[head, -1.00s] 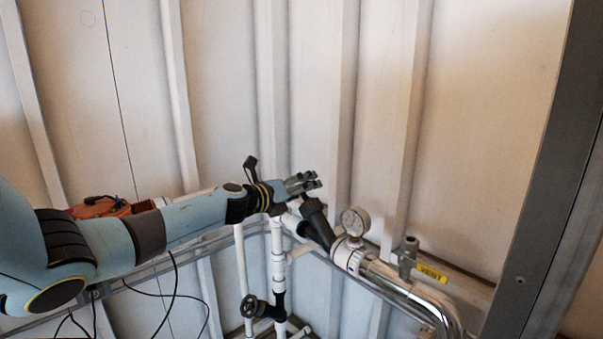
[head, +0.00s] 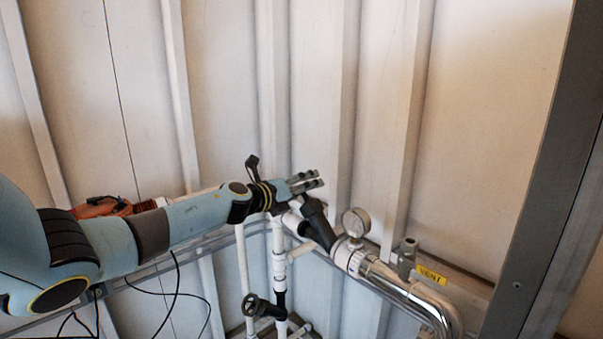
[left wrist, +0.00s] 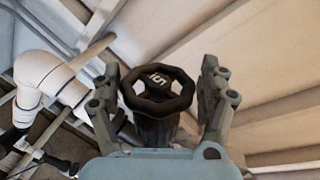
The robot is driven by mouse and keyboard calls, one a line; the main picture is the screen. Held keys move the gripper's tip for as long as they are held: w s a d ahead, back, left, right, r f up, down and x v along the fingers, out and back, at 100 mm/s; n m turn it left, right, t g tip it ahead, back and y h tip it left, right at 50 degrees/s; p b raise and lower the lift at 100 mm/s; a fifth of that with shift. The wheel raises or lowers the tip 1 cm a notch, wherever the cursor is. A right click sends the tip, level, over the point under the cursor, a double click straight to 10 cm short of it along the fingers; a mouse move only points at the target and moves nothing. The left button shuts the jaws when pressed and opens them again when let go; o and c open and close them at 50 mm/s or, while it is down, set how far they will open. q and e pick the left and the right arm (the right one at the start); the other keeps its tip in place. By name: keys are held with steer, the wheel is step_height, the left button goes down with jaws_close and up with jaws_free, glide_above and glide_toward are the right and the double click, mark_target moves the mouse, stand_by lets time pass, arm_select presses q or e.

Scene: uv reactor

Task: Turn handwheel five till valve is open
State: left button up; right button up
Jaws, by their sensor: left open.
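Handwheel five (left wrist: 158,104) is a dark wheel with a white 5 on its hub, in the middle of the left wrist view. My left gripper (left wrist: 160,70) is open, with one finger on each side of the wheel in that view. Gaps show between both fingers and the rim; I cannot tell how deep the wheel sits between them. In the head view my left gripper (head: 314,181) is just above a black valve part (head: 317,222) on the pipe, and the wheel's face cannot be made out there. My right gripper is not in view.
A round gauge (head: 356,222) and a chrome pipe (head: 405,288) lie right of the gripper, with a yellow VENT label (head: 432,274). Another dark handwheel (head: 256,307) is lower on a white vertical pipe (head: 279,260). A ribbed wall stands behind.

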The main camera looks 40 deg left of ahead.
arm_select(q)
steer(key=shift+s+r, duration=0.1)
steer(key=shift+r, duration=4.75)
